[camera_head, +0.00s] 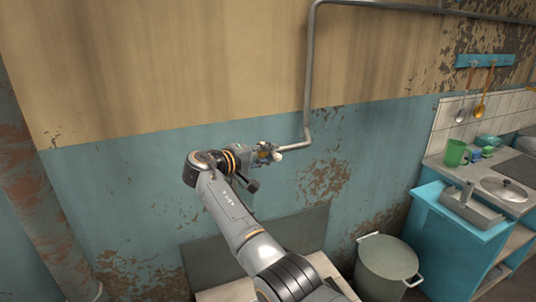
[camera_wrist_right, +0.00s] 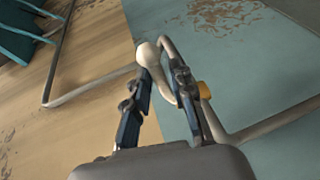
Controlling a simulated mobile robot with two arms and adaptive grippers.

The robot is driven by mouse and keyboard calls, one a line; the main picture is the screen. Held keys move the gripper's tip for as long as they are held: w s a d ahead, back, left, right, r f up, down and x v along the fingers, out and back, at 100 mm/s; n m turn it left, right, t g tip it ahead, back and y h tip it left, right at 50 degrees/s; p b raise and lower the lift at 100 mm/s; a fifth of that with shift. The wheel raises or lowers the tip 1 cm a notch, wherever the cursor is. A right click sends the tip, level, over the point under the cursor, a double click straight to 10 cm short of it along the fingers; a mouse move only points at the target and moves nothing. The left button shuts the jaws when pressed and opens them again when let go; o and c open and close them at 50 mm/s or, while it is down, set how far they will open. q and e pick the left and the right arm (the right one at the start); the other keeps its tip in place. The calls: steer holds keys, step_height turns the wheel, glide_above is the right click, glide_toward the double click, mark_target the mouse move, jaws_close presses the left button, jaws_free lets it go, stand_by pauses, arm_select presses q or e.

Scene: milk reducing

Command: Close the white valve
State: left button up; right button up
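The white valve's handle (camera_head: 295,147) sticks out to the right past my right gripper (camera_head: 268,153) at the wall pipe (camera_head: 309,80). In the right wrist view the pale, rounded handle (camera_wrist_right: 149,54) runs down between the two fingers of my right gripper (camera_wrist_right: 164,78). The fingers lean in toward each other with the handle between them, and the left finger overlaps it. A yellow-orange part (camera_wrist_right: 204,90) shows beside the right finger. The gripper hides most of the valve body in the head view. My left gripper is in neither view.
A green-grey bin (camera_head: 388,262) stands on the floor at the lower right. A blue counter (camera_head: 450,235) with a sink, a lid (camera_head: 503,190) and a green mug (camera_head: 456,153) is at the right.

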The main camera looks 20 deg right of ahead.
steer(key=v, duration=0.7)
steer(key=shift+a, duration=0.2)
steer(key=shift+s+f, duration=0.1)
